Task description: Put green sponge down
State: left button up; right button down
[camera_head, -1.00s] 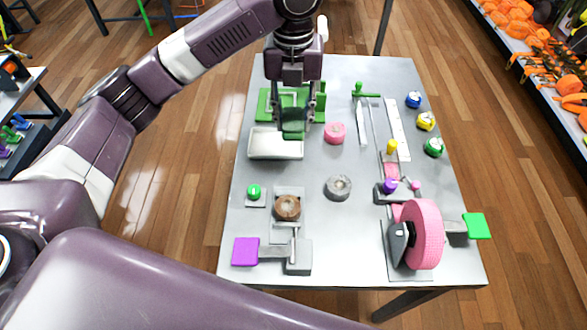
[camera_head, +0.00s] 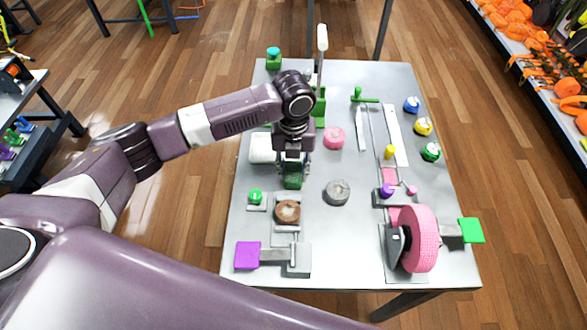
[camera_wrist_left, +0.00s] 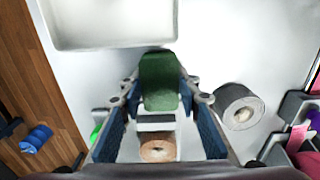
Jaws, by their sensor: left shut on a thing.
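The green sponge (camera_head: 293,181) is held between the fingers of my left gripper (camera_head: 294,172), over the left-middle part of the grey table (camera_head: 345,255). In the left wrist view the sponge (camera_wrist_left: 160,82) sits upright between the two blue-padded fingers (camera_wrist_left: 160,110). The left gripper is shut on it. Whether the sponge touches the table or hangs just above it I cannot tell. My right gripper is not in view.
A white tray (camera_head: 262,148) lies just behind the sponge, partly hidden by my arm. A grey roll (camera_head: 337,192) is to the right, a brown roll (camera_head: 287,212) in front. A green button (camera_head: 256,197) is front left. A pink wheel (camera_head: 419,238) stands at front right.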

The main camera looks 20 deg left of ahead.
aim_at(294, 171)
pick_arm(q)
jog(key=shift+f, duration=0.15)
jog(key=o, duration=1)
notch_tip(294, 171, up, 12)
jog(key=shift+r+b, duration=0.2)
jog(key=shift+b, duration=1)
